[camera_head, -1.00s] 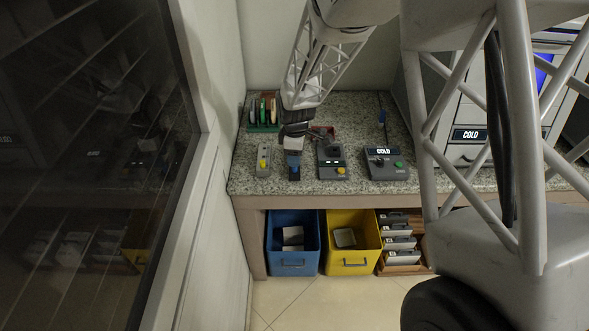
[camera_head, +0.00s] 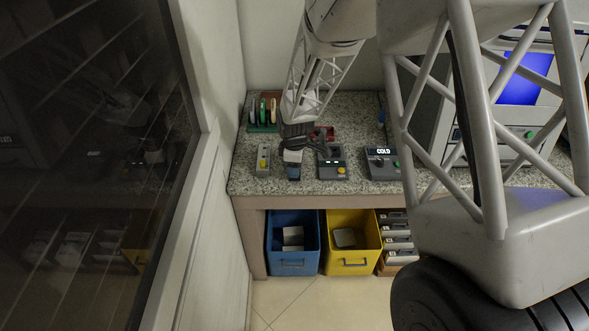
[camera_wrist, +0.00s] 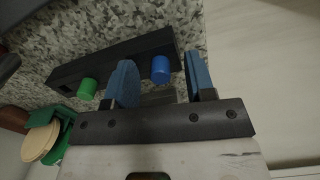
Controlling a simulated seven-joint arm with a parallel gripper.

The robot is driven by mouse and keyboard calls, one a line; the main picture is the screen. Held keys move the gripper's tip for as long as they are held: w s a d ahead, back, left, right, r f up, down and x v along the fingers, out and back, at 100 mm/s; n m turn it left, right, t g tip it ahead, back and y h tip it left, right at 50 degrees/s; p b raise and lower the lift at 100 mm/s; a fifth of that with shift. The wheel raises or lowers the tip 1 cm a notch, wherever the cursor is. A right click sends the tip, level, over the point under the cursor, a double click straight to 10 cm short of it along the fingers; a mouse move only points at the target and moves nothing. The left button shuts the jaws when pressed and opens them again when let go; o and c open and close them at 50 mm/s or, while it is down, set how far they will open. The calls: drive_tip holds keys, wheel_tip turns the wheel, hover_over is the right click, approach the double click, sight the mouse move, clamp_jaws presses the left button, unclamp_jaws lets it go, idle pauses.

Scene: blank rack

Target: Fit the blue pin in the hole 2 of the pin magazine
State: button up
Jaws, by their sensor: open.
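In the wrist view a long dark bar (camera_wrist: 123,62), which looks like the pin magazine, lies on the speckled counter. A blue pin (camera_wrist: 160,69) stands out of it near its right end, and a green pin (camera_wrist: 87,88) stands further left. My gripper (camera_wrist: 162,80) is open, with blue-padded fingers to either side of the blue pin in this picture. I cannot tell whether either finger touches it. Hole numbers cannot be read. In the head view my gripper (camera_head: 293,168) is low over the counter and hides most of the bar.
A grey box with a yellow button (camera_head: 263,160) stands left of my gripper. A dark device with a yellow button (camera_head: 332,163) and the COLD device (camera_head: 381,162) stand right. A rack of coloured discs (camera_head: 263,127) is behind. Blue (camera_head: 293,262) and yellow (camera_head: 345,262) bins sit below.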

clamp_jaws()
drive_tip(key=shift+r, duration=0.2)
drive_tip(key=shift+r, duration=0.5)
drive_tip(key=shift+s+d+r, duration=0.1)
drive_tip(key=shift+s+r, duration=0.15)
drive_tip(key=shift+r, duration=0.3)
drive_tip(key=shift+s+r, duration=0.25)
drive_tip(key=shift+r, duration=0.3)
drive_tip(key=s+d+r, duration=0.1)
drive_tip(key=s+d, duration=0.2)
drive_tip(key=s, duration=1.1)
drive_tip(key=shift+s+d+r, duration=0.2)
drive_tip(key=shift+s+d, duration=0.1)
drive_tip(key=shift+d, duration=0.1)
